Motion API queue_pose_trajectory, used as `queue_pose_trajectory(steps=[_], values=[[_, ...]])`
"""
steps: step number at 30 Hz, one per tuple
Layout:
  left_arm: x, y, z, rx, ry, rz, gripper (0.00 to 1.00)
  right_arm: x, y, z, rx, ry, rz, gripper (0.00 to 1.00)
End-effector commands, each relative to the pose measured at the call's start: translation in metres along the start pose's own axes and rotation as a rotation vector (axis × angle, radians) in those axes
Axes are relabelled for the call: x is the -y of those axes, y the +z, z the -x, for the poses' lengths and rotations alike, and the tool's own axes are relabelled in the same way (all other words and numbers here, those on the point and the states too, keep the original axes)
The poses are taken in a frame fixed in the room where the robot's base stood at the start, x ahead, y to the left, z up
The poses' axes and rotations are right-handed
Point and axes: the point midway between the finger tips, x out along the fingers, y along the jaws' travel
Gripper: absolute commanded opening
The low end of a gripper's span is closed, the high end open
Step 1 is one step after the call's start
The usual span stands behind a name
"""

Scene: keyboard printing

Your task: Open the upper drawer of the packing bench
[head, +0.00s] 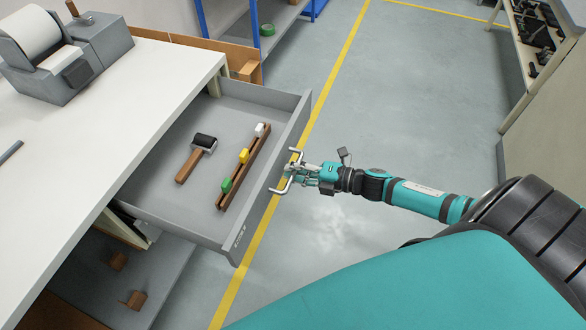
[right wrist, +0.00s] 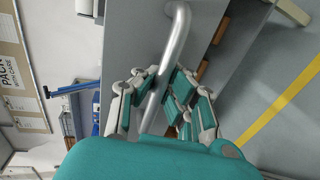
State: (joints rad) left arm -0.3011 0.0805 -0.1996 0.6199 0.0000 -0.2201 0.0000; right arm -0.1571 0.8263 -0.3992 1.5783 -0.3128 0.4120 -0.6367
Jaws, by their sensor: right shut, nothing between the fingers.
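The upper drawer (head: 237,240) of the packing bench (head: 105,115) is pulled well out, and its inside is in plain view. Its silver bar handle (head: 283,187) is on the front panel; it also shows in the right wrist view (right wrist: 178,45). My right gripper (head: 297,174) is at the handle, its fingers around the bar. The fingers are closed but do not pinch the bar; whether they touch it I cannot tell. In the right wrist view the bar passes between the fingers (right wrist: 163,80). My left gripper is not in view.
In the drawer lie a roller with a wooden handle (head: 196,156) and a wooden rack (head: 238,178) with green, yellow and white pieces. A lower shelf (head: 90,270) holds brown pieces. Grey floor with a yellow line (head: 338,75) is clear right of the drawer.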

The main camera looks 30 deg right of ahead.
Motion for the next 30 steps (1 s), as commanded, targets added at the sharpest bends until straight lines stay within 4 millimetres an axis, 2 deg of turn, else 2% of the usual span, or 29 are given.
queue_pose_trajectory(steps=[1,8,16,20,30], values=[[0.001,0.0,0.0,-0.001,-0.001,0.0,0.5,-0.002,0.001,0.0,0.001,0.004,0.001,0.06],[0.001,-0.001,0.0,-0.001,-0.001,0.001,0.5,-0.001,0.001,0.0,0.001,0.002,0.0,0.36],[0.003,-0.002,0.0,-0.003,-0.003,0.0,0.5,0.0,0.0,0.001,0.001,0.001,0.0,0.36],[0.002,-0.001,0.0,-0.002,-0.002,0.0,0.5,0.0,0.0,0.01,0.001,-0.001,-0.002,0.36],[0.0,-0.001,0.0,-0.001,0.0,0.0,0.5,0.002,-0.001,0.076,0.001,-0.004,-0.003,0.36]])
